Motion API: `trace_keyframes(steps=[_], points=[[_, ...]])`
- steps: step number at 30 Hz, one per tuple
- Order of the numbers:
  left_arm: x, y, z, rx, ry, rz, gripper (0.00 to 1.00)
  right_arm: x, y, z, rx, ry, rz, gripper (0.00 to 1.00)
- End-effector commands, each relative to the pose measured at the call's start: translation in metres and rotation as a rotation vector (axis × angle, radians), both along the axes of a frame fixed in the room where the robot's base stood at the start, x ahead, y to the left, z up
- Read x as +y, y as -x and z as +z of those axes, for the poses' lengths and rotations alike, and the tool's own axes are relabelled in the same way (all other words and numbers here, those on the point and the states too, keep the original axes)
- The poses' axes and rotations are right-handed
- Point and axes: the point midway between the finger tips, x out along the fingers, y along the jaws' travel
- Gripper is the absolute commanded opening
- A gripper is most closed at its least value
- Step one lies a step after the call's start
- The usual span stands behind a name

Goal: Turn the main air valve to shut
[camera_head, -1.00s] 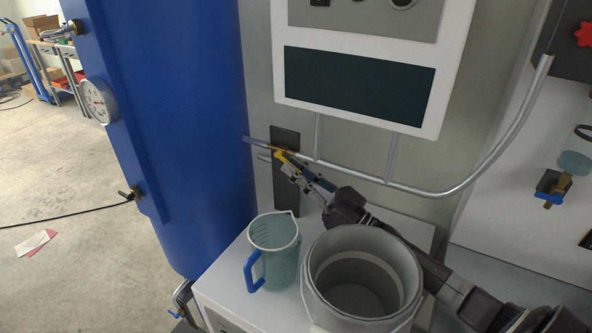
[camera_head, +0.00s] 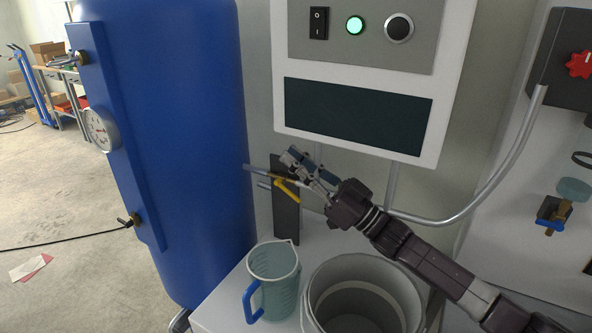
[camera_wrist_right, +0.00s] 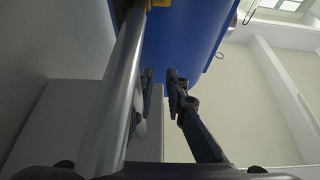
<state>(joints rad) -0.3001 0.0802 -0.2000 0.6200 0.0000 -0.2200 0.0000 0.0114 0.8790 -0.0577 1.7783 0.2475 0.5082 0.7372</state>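A yellow valve lever (camera_head: 288,190) sits on the thin metal pipe between the blue tank and the grey wall. In the head view it slants down to the right, just below the pipe. A yellow bit of it (camera_wrist_right: 158,3) shows at the top edge of the right wrist view. My right gripper (camera_head: 293,158) is just above the lever and pipe in the head view. Its fingers (camera_wrist_right: 160,75) are apart by a narrow gap with nothing between them. I cannot tell whether a finger touches the lever. My left gripper is not in view.
The blue tank (camera_head: 175,150) stands left. A control box (camera_head: 355,115) with a lit green button hangs above the arm. A measuring jug (camera_head: 273,275) and a grey bucket (camera_head: 312,315) stand below the arm. A curved metal pipe (camera_head: 500,170) runs at the right.

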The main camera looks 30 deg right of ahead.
Motion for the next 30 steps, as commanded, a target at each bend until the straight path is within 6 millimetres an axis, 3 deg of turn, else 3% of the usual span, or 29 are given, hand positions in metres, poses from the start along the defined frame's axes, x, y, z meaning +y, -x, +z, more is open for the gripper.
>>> trace_keyframes(steps=[5, 8, 13, 22, 27, 30], points=[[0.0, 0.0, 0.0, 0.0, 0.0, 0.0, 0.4, 0.0, 0.0, 0.0, 0.0, 0.0, 0.0, 0.12], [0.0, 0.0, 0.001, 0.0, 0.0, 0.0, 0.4, -0.001, 0.0, 0.0, 0.002, 0.001, -0.001, 0.04], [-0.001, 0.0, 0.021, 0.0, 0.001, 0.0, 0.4, -0.012, 0.013, -0.013, 0.041, 0.017, -0.006, 0.0], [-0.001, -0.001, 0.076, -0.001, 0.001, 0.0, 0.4, -0.053, 0.081, -0.059, 0.16, 0.086, -0.007, 0.0], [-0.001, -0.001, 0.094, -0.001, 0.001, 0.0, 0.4, -0.069, 0.114, -0.072, 0.2, 0.113, -0.003, 0.0], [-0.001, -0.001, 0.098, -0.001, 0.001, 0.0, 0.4, -0.073, 0.124, -0.076, 0.21, 0.122, 0.0, 0.0]])
